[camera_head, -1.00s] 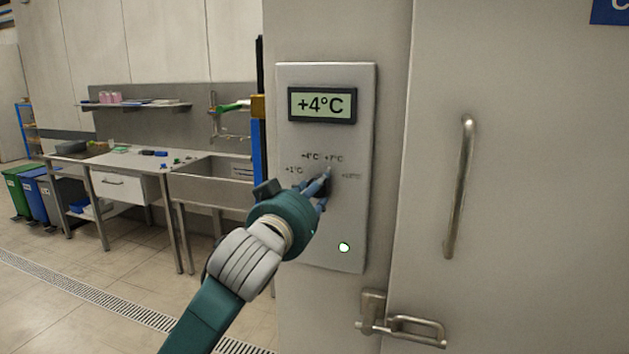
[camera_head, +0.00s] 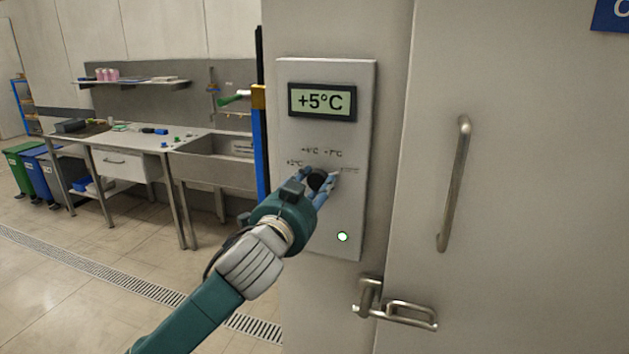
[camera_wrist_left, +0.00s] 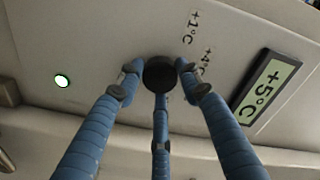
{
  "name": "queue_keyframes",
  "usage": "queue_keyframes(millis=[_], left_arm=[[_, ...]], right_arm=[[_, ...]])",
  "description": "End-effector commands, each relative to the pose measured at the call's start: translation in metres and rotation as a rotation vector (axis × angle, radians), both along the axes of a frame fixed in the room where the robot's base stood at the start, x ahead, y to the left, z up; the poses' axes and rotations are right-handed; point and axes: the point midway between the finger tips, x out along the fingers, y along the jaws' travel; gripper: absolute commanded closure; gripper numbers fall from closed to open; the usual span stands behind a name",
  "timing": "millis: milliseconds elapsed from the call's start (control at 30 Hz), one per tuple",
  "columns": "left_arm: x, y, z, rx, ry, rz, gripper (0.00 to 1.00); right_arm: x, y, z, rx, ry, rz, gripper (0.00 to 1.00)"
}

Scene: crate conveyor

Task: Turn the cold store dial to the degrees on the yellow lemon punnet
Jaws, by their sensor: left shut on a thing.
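The cold store dial is a black round knob (camera_head: 317,180) on a pale control panel (camera_head: 340,215). My left gripper (camera_head: 320,186) is shut on the knob, its blue fingers around it; the wrist view shows the fingers closed about the dark knob (camera_wrist_left: 159,73). The display (camera_head: 322,102) above reads +5°C. Printed marks around the dial include +4°C and +7°C; a mark at the right is partly hidden by a finger. The yellow lemon punnet is not in view. My right gripper is not in view.
A cold store door with a long vertical handle (camera_head: 454,185) and a latch (camera_head: 398,312) stands right of the panel. A steel sink (camera_head: 215,168) and worktable are at the left. A green light (camera_head: 342,237) glows low on the panel.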

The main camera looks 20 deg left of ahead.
Motion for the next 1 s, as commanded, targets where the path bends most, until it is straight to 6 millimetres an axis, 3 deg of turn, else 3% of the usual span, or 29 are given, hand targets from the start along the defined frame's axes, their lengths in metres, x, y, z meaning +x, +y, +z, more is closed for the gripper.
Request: queue_keyframes(millis=[567,600,667,1000], left_arm=[[0.0005,0.0003,-0.007,0.03,0.014,0.002,0.9],[0.0005,0.0003,-0.007,0.03,0.013,0.001,0.56],[0.0005,0.0001,-0.0066,0.029,0.012,0.001,0.45],[-0.0022,0.0002,-0.0021,0.028,0.003,0.001,0.45]], right_arm=[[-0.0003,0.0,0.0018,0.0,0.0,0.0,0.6],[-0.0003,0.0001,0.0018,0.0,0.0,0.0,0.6],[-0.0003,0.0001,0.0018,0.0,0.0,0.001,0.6],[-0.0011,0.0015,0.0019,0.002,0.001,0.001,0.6]])
